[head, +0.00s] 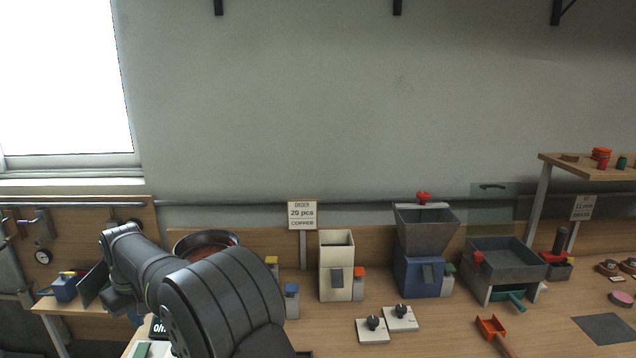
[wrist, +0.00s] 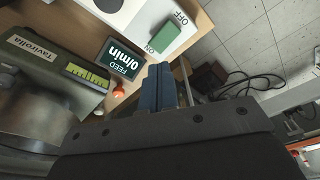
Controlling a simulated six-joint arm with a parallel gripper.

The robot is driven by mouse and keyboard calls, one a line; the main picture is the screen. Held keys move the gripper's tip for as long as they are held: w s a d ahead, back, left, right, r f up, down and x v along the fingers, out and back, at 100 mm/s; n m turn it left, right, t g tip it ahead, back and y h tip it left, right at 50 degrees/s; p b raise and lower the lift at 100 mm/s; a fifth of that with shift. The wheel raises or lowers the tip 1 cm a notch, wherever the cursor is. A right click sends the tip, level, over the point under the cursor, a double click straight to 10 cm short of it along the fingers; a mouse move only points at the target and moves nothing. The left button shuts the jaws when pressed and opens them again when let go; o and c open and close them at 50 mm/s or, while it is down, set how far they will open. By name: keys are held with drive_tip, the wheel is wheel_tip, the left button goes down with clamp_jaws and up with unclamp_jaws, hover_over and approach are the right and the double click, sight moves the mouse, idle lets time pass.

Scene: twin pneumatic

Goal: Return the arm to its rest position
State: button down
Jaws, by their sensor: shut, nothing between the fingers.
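My gripper (wrist: 158,88) shows in the wrist view as two blue-grey fingers pressed together, with nothing between them. It hangs beside the bench edge, near a feed display (wrist: 122,62) reading 0/min and a green switch (wrist: 170,38) between ON and OFF marks. In the head view my arm bends across the lower left, and its fingers cannot be made out there. No object is seen held.
A brown-filled bowl (head: 205,238) is partly behind my arm. To the right stand a cream dispenser (head: 335,283), a blue hopper machine (head: 421,276) and a grey tray (head: 505,262). A red scoop (head: 492,327) lies in front. A machine (wrist: 35,52) marked Tavirolla is left in the wrist view.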

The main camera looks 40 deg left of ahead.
drive_tip(key=w+d+m+y, duration=0.1)
drive_tip(key=w+d, duration=0.2)
drive_tip(key=w, duration=0.3)
drive_tip(key=w+d+r+m, duration=0.1)
drive_tip(key=w+d, duration=0.1)
drive_tip(key=w, duration=0.4)
drive_tip(key=w+d+m+y, duration=0.1)
drive_tip(key=w+d, duration=0.2)
drive_tip(key=w, duration=0.4)
drive_tip(key=shift+d+r+t+y, duration=0.2)
drive_tip(key=shift+d+t+y, duration=0.1)
drive_tip(key=shift+t, duration=0.1)
drive_tip(key=shift+w, duration=0.1)
